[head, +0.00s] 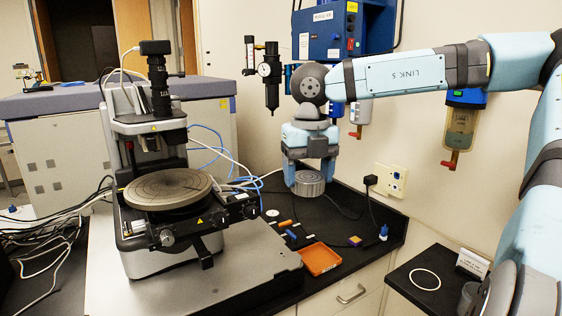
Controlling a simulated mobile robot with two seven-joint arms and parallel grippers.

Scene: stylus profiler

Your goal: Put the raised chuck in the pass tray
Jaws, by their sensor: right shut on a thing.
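My right gripper (309,172) points down over the back of the black bench, its fingers shut on a small round grey metal chuck (308,184). Whether the chuck's underside touches the bench is hard to tell. A shallow orange tray (320,258) lies on the bench nearer the front, below and slightly right of the gripper; it looks empty. I cannot read any label that marks it as the pass tray. My left gripper is not in view.
The stylus profiler (150,130) with its wide round stage (168,190) stands at left on a grey base. A blue-capped bottle (383,233) stands at right. A lower black surface (408,295) holds a white ring (425,279) and a sign (472,263).

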